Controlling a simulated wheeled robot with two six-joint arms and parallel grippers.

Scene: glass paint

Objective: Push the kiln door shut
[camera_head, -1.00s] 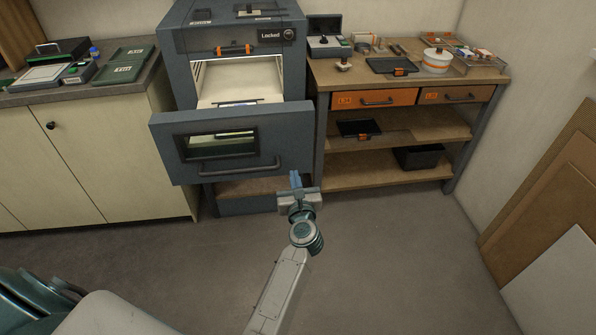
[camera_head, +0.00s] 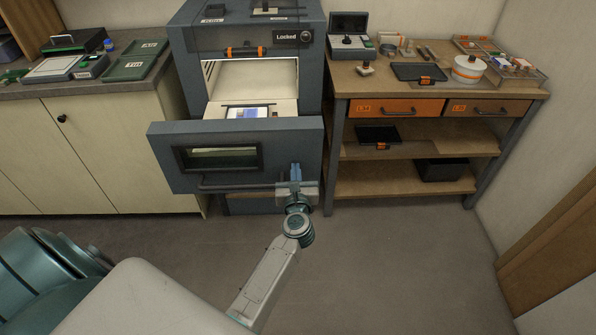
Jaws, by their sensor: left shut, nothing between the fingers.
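The grey kiln (camera_head: 312,62) stands at the back centre with its chamber open. A "Locked" label shows on its upper front. The kiln door (camera_head: 290,143), with a window and a long bar handle (camera_head: 235,187), stands out in front of the lower part of the opening. Inside, a small flat piece with blue and white on it (camera_head: 247,112) lies on a pale surface. My left gripper (camera_head: 295,172) is shut and empty, its blue fingertips over the door's lower right front, by the handle's right end. I cannot tell whether they touch. My right gripper is not in view.
A wooden bench (camera_head: 440,82) with orange drawers and loaded shelves stands close to the kiln's right. A cabinet (camera_head: 125,150) with green trays on top stands to the left. The floor (camera_head: 400,265) before the bench is clear.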

